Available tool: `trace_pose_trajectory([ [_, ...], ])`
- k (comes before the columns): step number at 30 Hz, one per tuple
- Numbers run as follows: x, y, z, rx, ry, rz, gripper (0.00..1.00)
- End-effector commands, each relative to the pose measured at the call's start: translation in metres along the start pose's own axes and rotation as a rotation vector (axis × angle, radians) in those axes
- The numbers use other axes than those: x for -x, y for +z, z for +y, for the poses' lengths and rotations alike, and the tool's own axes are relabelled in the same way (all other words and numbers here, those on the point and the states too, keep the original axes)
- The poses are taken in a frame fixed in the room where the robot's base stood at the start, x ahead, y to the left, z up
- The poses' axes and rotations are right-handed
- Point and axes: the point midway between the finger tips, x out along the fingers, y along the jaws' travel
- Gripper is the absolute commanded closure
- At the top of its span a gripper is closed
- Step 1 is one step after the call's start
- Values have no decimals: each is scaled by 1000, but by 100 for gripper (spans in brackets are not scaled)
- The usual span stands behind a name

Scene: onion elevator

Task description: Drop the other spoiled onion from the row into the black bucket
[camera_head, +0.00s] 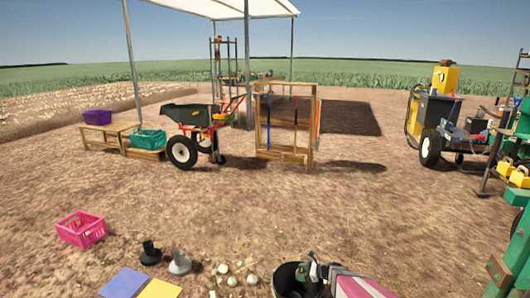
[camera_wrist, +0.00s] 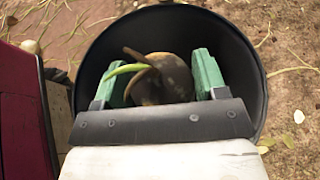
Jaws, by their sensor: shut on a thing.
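My gripper (camera_wrist: 160,85) is shut on a spoiled onion (camera_wrist: 175,78), brown and dark with a green sprout, seen between its green fingers in the wrist view. The gripper and onion are over the mouth of the black bucket (camera_wrist: 240,55), whose round rim surrounds them in the picture. In the head view the black bucket (camera_head: 283,283) stands at the bottom centre-right, with my gripper (camera_head: 313,272) over it. The bucket's floor is hidden by the gripper and onion. Several pale onions (camera_head: 251,279) lie on the soil left of the bucket.
A pink crate (camera_head: 81,229), a dark weight-like object (camera_head: 150,254), a grey one (camera_head: 180,263), and purple (camera_head: 122,283) and yellow (camera_head: 160,289) mats lie to the left. A wheelbarrow (camera_head: 195,115) and wooden rack (camera_head: 285,125) stand farther back. Open soil lies between.

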Motion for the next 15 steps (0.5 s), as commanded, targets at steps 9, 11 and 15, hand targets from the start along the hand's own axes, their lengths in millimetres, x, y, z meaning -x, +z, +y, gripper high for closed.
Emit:
trace_pose_trajectory([
  [9,-1,-3,0,0,0,0,60],
  [11,-1,-3,0,0,0,0,15],
  [15,-1,-3,0,0,0,0,5],
])
